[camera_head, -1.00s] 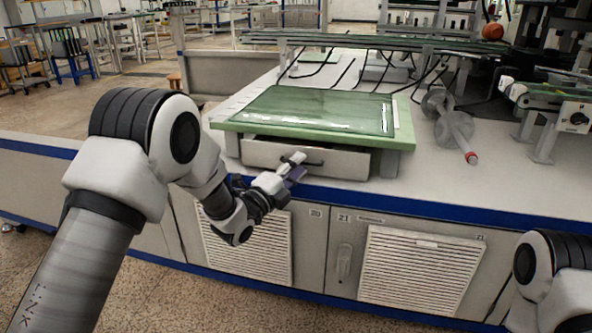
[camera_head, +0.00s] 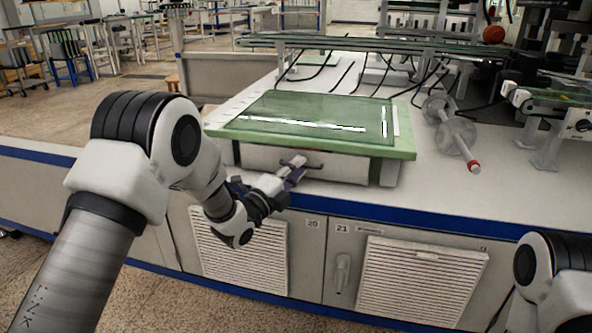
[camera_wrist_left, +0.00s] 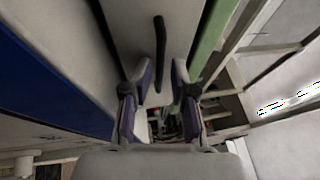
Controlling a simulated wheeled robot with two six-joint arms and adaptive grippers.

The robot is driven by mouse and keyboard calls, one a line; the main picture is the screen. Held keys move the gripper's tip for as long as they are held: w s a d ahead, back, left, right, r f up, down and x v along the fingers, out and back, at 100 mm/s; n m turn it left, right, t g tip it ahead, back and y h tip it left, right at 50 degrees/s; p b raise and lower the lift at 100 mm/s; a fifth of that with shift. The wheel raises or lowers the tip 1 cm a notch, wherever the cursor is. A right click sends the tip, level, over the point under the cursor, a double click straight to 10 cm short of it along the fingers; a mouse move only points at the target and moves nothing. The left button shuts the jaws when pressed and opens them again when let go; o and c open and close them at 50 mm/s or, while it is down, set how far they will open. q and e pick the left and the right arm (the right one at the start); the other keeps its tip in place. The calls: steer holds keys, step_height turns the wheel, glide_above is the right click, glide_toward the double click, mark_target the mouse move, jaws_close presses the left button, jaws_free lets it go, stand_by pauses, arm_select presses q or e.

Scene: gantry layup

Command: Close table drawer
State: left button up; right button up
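The table drawer (camera_head: 335,165) is a light grey box front under a small table with a green top (camera_head: 250,130), standing on the workbench. Its front now sits beneath the top's front edge; whether a small gap remains I cannot tell. The dark drawer handle (camera_head: 310,166) is on its front. It also shows in the left wrist view as a black bar (camera_wrist_left: 159,50) on the drawer front (camera_wrist_left: 130,30). My left gripper (camera_head: 292,170) is at the drawer front by the handle. In the wrist view its fingers (camera_wrist_left: 160,75) are apart, with the handle's end between them. My right gripper is out of view.
The workbench (camera_head: 440,190) has a blue front edge and cabinet doors below. A clear-flanged spool (camera_head: 450,130) lies to the right of the table. A conveyor-like rail (camera_head: 370,42) runs behind it. Bare bench top lies right of the drawer.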

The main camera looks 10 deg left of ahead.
arm_select(q)
steer(key=shift+f, duration=0.1)
steer(key=v, duration=1.2)
